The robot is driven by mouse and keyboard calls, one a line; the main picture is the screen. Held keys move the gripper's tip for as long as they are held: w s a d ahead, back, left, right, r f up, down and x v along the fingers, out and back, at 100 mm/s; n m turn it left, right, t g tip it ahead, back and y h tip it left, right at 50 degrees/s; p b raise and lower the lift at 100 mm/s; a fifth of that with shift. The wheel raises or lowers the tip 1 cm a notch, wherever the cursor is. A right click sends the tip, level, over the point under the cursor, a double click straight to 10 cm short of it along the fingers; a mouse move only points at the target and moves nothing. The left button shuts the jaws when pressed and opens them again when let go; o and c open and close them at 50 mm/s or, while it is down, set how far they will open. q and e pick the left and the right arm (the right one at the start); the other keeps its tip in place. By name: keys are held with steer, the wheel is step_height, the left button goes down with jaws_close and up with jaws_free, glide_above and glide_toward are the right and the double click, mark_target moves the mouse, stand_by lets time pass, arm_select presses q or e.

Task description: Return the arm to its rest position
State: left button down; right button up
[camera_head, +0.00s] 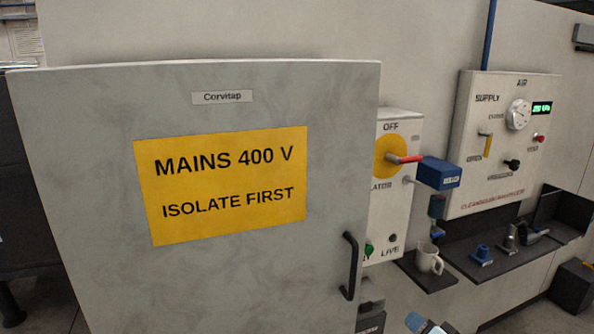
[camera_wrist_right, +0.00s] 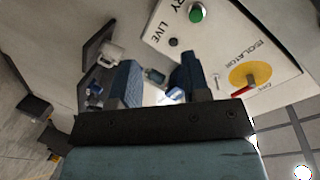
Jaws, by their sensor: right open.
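My right gripper (camera_head: 418,322) shows only in part at the bottom edge of the head view, below and right of the grey cabinet door's black handle (camera_head: 350,265). In the right wrist view its two blue fingers (camera_wrist_right: 160,83) stand apart, with nothing held between them. The isolator panel (camera_head: 382,228), the mug and the shelf lie beyond the fingers. Most of the right arm is hidden or out of frame. My left gripper is in neither view.
The large grey door (camera_head: 90,200) with its yellow sign (camera_head: 222,184) fills the left. The isolator's red handle (camera_head: 405,158) points right, near a blue box (camera_head: 438,172). A white mug (camera_head: 429,258) stands on a small shelf. The supply panel (camera_head: 500,140) hangs at right.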

steer(key=s+a+f+n+g, duration=0.1)
steer(key=s+a+f+n, duration=0.2)
steer(key=s, duration=0.7)
steer(key=s+a+f+n+g, duration=0.1)
steer(key=s+a+f+n, duration=0.2)
steer(key=s+f, duration=0.5)
steer(key=s+a+f+n+g+h, duration=0.1)
steer(key=s+f, duration=0.5)
steer(key=s, duration=0.6)
steer(key=a+n+g, duration=0.1)
steer(key=a+n, duration=0.1)
steer(key=n, duration=0.1)
steer(key=shift+p, duration=0.3)
